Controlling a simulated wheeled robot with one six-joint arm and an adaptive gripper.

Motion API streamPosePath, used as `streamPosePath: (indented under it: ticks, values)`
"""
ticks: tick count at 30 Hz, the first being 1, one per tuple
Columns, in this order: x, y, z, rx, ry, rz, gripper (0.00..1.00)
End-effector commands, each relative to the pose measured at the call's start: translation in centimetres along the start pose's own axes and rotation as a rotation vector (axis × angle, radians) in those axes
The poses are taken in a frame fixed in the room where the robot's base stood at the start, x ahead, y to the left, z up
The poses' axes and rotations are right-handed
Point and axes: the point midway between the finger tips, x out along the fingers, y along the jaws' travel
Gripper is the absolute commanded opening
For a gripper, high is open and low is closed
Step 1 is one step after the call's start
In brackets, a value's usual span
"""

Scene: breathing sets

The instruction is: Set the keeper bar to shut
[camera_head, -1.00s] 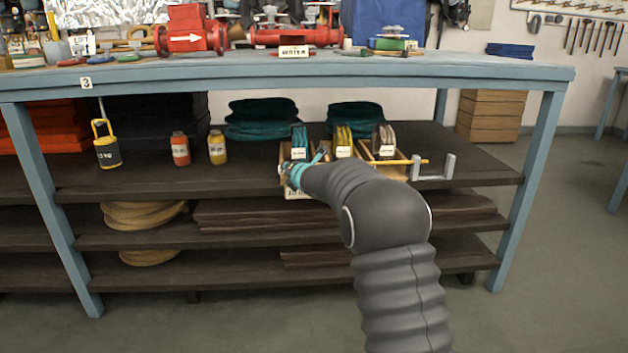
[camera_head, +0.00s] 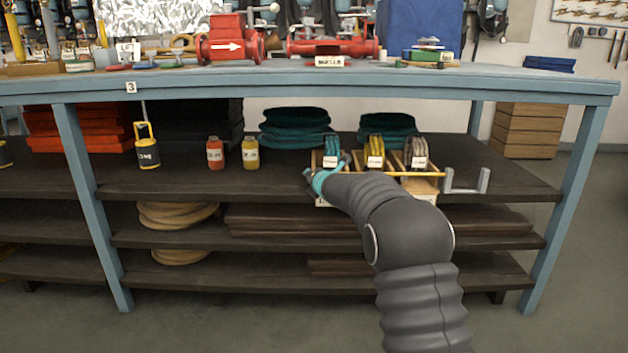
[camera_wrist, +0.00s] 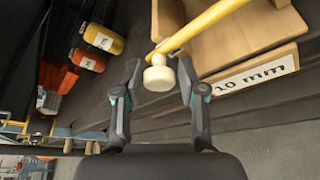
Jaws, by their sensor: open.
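The keeper bar (camera_head: 405,173) is a thin yellow rod across the front of a wooden tray with coils in slots. Its right end lies close to the left post of a grey bracket (camera_head: 467,184); I cannot tell whether they touch. In the wrist view the yellow bar (camera_wrist: 205,27) ends in a pale round knob (camera_wrist: 158,75). My gripper (camera_wrist: 160,80) is open, with a finger on each side of the knob and small gaps showing. In the head view my gripper (camera_head: 318,181) is at the tray's left front, partly hiding the bar's left end.
The wooden tray (camera_wrist: 262,28) bears a "10 mm" label. Orange (camera_head: 215,155) and yellow (camera_head: 250,154) bottles stand left of my gripper. The blue bench top (camera_head: 330,82) runs above the shelf. The shelf's right end is clear past the bracket.

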Motion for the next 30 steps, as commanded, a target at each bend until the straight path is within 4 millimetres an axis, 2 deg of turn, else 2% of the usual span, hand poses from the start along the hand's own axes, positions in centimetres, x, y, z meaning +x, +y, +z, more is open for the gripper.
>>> streamPosePath:
  ticks: [4,8,21,30]
  values:
    - [-0.7,0.1,0.1,0.001,0.000,0.001,0.41]
    - [-2.3,0.1,0.1,0.002,0.000,0.000,0.41]
    - [-9.7,0.0,0.1,0.001,-0.001,0.001,0.41]
    - [-11.9,0.0,0.0,0.000,0.000,0.000,0.41]
